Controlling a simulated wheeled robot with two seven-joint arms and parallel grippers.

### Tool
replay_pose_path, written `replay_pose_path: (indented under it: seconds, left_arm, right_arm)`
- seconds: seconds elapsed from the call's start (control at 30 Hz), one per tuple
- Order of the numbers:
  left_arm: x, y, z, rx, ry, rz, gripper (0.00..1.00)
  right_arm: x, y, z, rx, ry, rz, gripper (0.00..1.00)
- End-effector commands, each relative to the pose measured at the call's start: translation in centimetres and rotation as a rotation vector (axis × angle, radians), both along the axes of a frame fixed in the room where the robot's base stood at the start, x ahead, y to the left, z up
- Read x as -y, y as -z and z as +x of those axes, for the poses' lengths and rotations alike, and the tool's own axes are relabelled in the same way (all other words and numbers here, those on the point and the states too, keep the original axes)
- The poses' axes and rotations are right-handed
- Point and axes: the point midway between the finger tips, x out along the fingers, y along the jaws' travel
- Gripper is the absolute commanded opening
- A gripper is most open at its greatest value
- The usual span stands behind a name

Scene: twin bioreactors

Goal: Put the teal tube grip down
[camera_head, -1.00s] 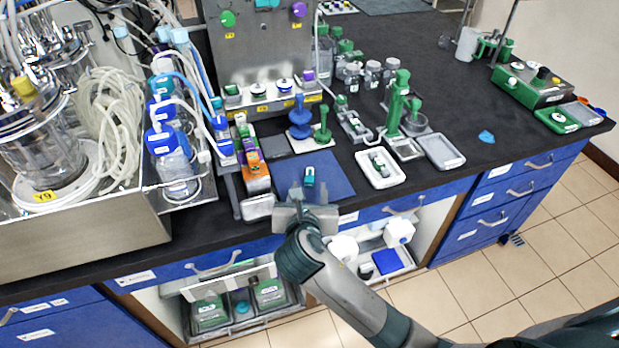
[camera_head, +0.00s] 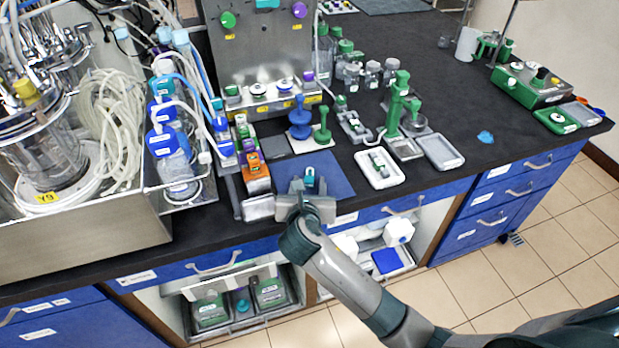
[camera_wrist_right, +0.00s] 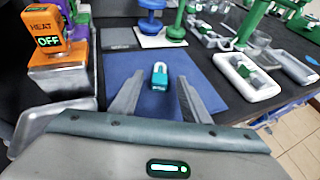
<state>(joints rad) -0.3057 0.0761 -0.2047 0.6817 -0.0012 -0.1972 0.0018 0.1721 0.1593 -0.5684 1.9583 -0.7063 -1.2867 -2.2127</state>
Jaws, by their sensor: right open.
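The teal tube grip (camera_head: 309,178) stands on the blue mat (camera_head: 336,172) at the front of the bench. In the right wrist view the teal tube grip (camera_wrist_right: 159,76) sits on the blue mat (camera_wrist_right: 205,72), between and beyond the two fingertips. My right gripper (camera_head: 304,189) is open, low over the front part of the mat; its fingers (camera_wrist_right: 158,92) are spread to either side of the grip with gaps showing. My left gripper is not in view.
An orange heat block (camera_wrist_right: 42,27) and a metal tray (camera_wrist_right: 45,122) stand left of the mat. Blue and green stands (camera_head: 299,120) are behind it. A white tray (camera_head: 379,168) with a small green part lies to the right.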

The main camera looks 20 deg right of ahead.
Motion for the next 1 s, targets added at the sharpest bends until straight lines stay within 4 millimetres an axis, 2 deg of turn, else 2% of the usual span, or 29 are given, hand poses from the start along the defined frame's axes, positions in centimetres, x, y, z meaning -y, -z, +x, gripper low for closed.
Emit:
replay_pose_path:
  seconds: [0.2,0.57,0.73,0.77,1.0]
  left_arm:
    - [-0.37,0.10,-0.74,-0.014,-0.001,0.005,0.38]
    - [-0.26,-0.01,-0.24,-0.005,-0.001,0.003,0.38]
    - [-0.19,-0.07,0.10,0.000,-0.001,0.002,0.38]
    - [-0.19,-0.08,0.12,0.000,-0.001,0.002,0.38]
    - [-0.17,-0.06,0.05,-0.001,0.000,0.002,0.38]
  right_arm:
    - [0.23,0.34,0.63,0.000,-0.001,0.000,0.42]
    - [0.23,0.32,0.60,0.000,-0.001,-0.001,0.42]
    - [0.23,0.32,0.60,0.000,-0.001,0.000,0.04]
    - [0.23,0.32,0.60,0.000,-0.001,-0.001,0.00]
    - [0.23,0.30,0.61,0.000,-0.001,0.000,0.00]
